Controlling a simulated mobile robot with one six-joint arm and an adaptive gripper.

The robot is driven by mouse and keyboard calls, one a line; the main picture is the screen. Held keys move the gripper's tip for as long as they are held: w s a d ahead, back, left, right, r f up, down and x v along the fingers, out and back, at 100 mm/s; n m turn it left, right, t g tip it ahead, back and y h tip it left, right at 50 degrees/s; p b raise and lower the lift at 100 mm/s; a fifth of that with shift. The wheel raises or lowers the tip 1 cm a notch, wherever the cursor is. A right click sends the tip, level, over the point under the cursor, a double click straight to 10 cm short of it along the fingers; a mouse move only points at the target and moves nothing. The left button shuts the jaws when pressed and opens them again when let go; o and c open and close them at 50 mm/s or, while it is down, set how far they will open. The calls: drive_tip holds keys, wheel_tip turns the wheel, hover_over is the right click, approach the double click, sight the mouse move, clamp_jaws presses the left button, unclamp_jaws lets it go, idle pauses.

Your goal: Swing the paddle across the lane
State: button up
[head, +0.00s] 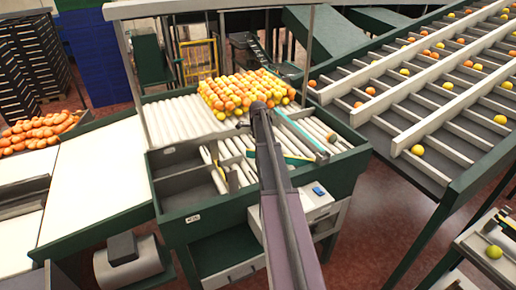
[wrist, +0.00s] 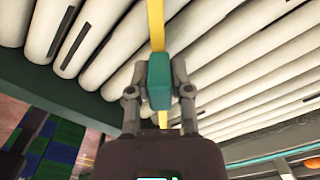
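In the wrist view my gripper (wrist: 159,72) has its two fingers against opposite sides of a teal block (wrist: 159,82). It looks shut on this block, which sits on a narrow yellow bar (wrist: 157,22); together they look like the paddle. The bar runs on past the block over white rollers (wrist: 100,45). In the head view my arm crosses the roller table (head: 180,198) and hides my gripper. A thin green and yellow strip (head: 297,159) shows just right of the arm, low over the rollers; I cannot tell whether it is the paddle.
A dense bunch of oranges and yellow fruit (head: 240,92) lies on the rollers beyond my arm. A teal rail (head: 300,131) runs along the right side. A sloping sorting conveyor (head: 430,165) stands at right, and a white table (head: 95,175) at left. Two posts rise beside the rollers.

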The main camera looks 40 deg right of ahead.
drive_tip(key=o, duration=0.4)
drive_tip(key=shift+w, duration=0.1)
drive_tip(key=shift+c, duration=0.2)
drive_tip(key=shift+r, duration=0.1)
